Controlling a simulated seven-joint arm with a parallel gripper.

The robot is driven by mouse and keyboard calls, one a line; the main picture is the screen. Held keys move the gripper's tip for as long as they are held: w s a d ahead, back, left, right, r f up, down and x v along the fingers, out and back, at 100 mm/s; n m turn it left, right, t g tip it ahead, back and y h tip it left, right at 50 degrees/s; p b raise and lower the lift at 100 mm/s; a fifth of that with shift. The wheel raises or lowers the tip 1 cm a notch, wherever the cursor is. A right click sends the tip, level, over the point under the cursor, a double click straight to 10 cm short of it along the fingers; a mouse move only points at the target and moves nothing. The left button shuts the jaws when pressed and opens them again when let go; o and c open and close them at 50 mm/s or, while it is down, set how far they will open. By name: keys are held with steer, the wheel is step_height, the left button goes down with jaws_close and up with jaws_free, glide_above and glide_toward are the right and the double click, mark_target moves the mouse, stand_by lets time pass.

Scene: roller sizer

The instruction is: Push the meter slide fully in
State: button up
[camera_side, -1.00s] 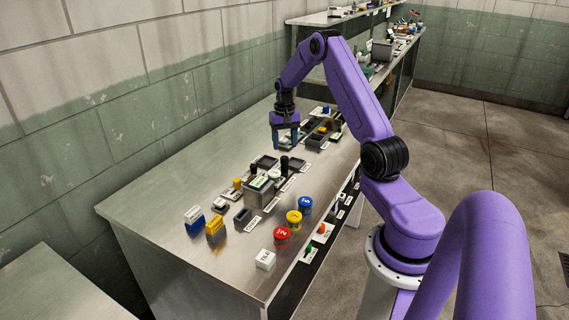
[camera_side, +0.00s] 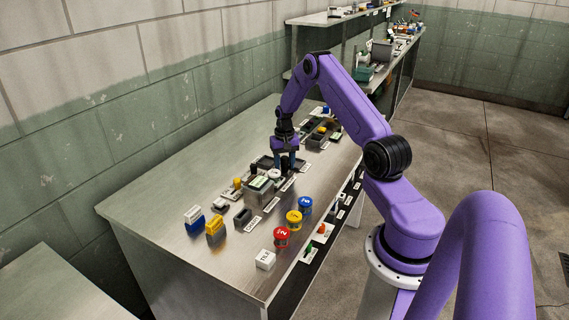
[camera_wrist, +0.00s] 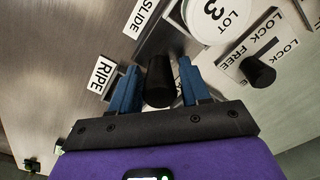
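My gripper (camera_wrist: 160,88) has two blue fingers that stand apart, one on each side of an upright black knob (camera_wrist: 158,82). Narrow gaps show between knob and fingers, so it is open around the knob. A SLIDE label (camera_wrist: 143,14) lies beyond the knob, by a metal part (camera_wrist: 160,38); the knob appears to belong to the meter slide, whose body is mostly hidden. In the side view, my gripper (camera_side: 287,163) is low over the bench beside the grey machine (camera_side: 258,193), and its fingers partly hide the knob.
A round white LOT 3 disc (camera_wrist: 213,18) and a second black knob (camera_wrist: 257,72) with LOCK and FREE labels are close on the right.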

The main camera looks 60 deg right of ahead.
jaws_close()
steer(key=a, duration=1)
steer(key=shift+a, duration=0.3)
steer(key=shift+o, duration=1.9)
jaws_free()
steer(key=shift+a, duration=0.1)
